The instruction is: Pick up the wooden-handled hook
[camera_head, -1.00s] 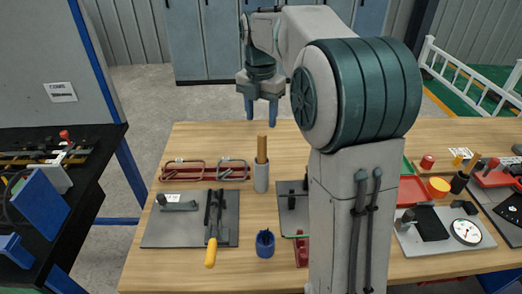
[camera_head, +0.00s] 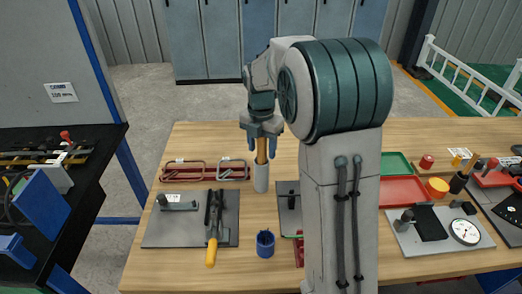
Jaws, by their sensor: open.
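The wooden-handled hook (camera_head: 261,151) stands upright in a grey cylindrical holder (camera_head: 261,180) near the middle of the table. Only its wooden handle shows; the hook part is hidden inside the holder. My gripper (camera_head: 260,152) points down with its blue fingers on both sides of the handle's upper part. The fingers are open, and I cannot tell whether either touches the wood.
A red rack (camera_head: 170,178) with clamps lies left of the holder. A grey plate (camera_head: 160,230) with a yellow-handled tool (camera_head: 212,240) and a blue cup (camera_head: 265,244) are nearer. Red (camera_head: 395,191) and green trays (camera_head: 396,163) lie right of my arm.

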